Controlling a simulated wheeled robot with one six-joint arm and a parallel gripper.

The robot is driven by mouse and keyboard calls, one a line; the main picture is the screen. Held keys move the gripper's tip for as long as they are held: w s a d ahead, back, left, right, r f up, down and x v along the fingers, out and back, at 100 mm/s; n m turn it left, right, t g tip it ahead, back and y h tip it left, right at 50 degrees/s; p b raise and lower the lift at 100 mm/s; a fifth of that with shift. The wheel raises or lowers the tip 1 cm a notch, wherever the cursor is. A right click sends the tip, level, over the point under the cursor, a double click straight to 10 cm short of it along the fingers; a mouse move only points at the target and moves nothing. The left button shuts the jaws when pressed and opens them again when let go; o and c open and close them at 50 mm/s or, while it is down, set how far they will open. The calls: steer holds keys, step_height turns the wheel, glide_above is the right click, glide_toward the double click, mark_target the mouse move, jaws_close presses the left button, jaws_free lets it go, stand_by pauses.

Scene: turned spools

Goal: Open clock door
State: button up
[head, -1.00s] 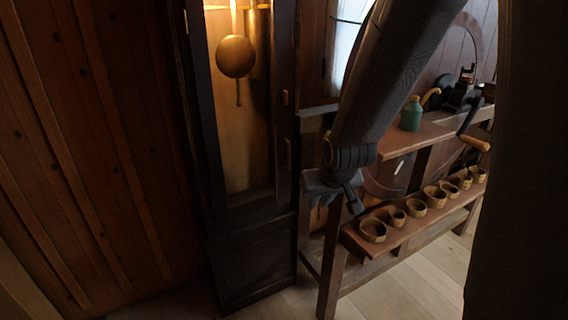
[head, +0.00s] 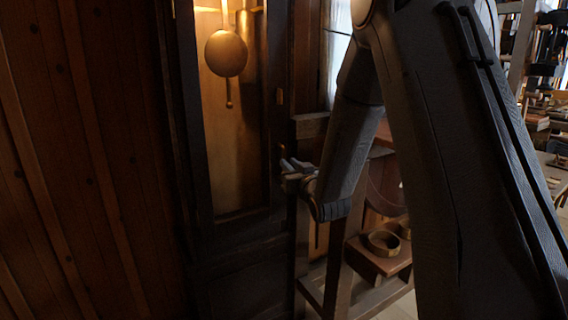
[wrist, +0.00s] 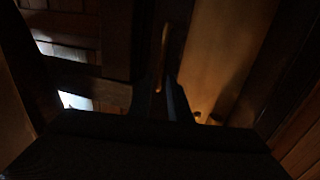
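The tall dark clock (head: 183,130) stands left of centre in the head view. Its long door panel is lit from within, showing a round pendulum bob (head: 226,53). The door looks shut. A slim orange-brown handle (head: 281,152) is on the door's right side; it shows in the wrist view as an upright bar (wrist: 163,50). My gripper (head: 284,170) is just below and beside this handle, its fingers apart. In the wrist view my gripper (wrist: 165,95) points at the handle's lower end. The dark picture hides whether they touch.
A wooden bench with round wooden cups (head: 383,242) stands right of the clock, close under my forearm. A small wooden catch (head: 279,96) is higher on the clock's right side. A plank wall (head: 80,150) fills the left. A window (head: 341,50) is behind my arm.

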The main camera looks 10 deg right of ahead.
steer(key=w, duration=0.6)
steer(key=shift+a, duration=0.35)
jaws_close()
